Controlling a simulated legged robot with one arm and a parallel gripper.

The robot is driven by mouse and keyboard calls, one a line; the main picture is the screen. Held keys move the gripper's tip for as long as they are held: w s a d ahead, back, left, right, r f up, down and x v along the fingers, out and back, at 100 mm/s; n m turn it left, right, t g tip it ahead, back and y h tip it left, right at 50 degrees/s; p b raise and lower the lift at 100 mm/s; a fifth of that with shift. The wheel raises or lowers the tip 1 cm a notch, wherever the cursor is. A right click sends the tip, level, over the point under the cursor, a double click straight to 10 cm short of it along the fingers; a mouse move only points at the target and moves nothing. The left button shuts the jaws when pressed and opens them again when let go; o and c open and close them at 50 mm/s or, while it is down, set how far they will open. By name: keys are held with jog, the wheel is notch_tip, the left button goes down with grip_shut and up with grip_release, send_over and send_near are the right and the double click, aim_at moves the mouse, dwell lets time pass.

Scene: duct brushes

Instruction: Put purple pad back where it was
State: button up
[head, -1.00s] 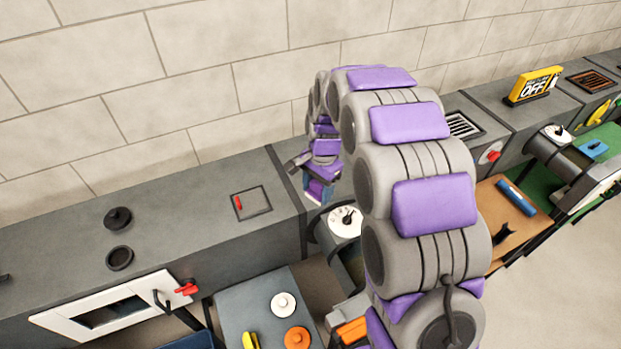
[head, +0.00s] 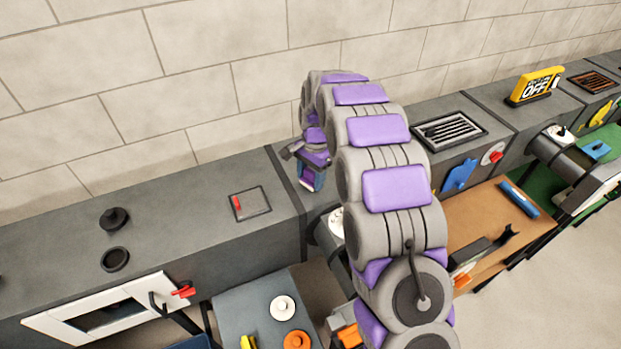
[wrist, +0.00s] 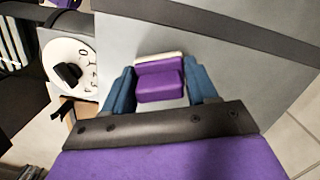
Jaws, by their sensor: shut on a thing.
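The purple pad (wrist: 160,82), with a pale strip along its far edge, sits between the blue fingers of my gripper (wrist: 161,86) in the wrist view. My gripper is shut on it. In the head view my gripper (head: 311,180) hangs over the grey duct top, just right of a dark seam, and the pad shows small and partly hidden there. Grey duct surface lies beyond the pad in the wrist view; I cannot tell the gap beneath it.
A white dial (wrist: 70,68) is left of my gripper in the wrist view. In the head view, a hatch with a red handle (head: 249,203) lies left, a slatted vent (head: 449,130) right. A grey table (head: 255,305) holds white and orange round pieces. The wall is behind.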

jog(key=shift+f, duration=0.3)
jog(key=shift+r, duration=0.1)
jog(key=o, duration=0.9)
jog(key=shift+o, duration=0.2)
notch_tip(320, 180, up, 11)
jog(key=w+p, duration=0.1)
jog(key=p, duration=0.2)
jog(key=s+d+r+n, duration=0.2)
jog(key=s+d+r, duration=0.35)
jog(key=s, duration=0.35)
jog(key=s+d+n, duration=0.3)
jog(key=s, duration=1.5)
jog(key=s+d+n+h, duration=0.1)
jog(key=s+d+n, duration=0.2)
jog(key=s, duration=1.5)
jog(key=shift+d+f+n+g, duration=0.35)
jog(key=shift+f+n+g, duration=0.05)
jog(key=shift+f+n, duration=0.1)
